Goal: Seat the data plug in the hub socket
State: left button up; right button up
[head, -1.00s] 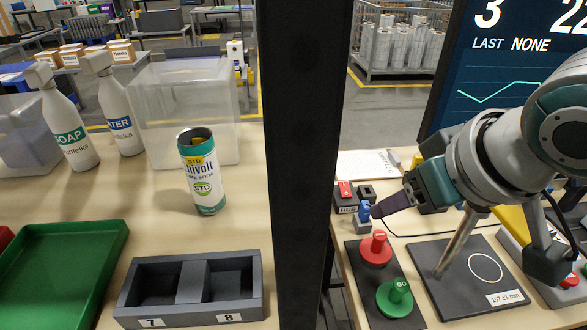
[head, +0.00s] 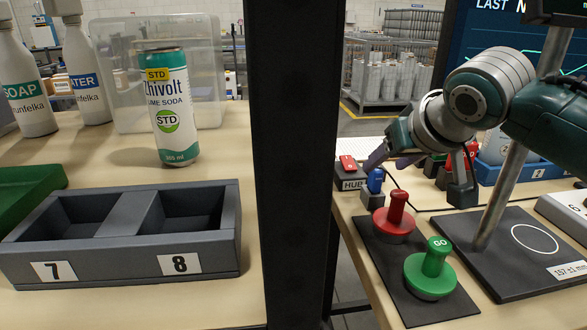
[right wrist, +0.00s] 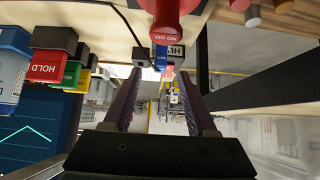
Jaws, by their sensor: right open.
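The blue data plug (head: 376,180) stands upright in a small grey block in front of the hub (head: 347,182), its dark cable running off to the right. The hub carries a red plug (head: 347,163); its other socket is hidden in the head view. My right gripper (head: 380,161) is open, its purple fingers just behind and above the blue plug, nothing held. In the right wrist view the blue plug (right wrist: 161,58) lies ahead of the open fingertips (right wrist: 160,82), roughly in line with the gap, with the HUB label beside it. My left gripper is not in view.
A red knob (head: 395,217) and green GO knob (head: 431,272) stand close in front of the plug. A metal post (head: 497,200) rises from a dark plate on the right. A black pillar (head: 296,170) stands left of the hub.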

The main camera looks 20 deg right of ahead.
aim_at(379, 170)
jog(key=shift+b+x, duration=0.85)
jog(key=shift+x, duration=2)
grip_shut()
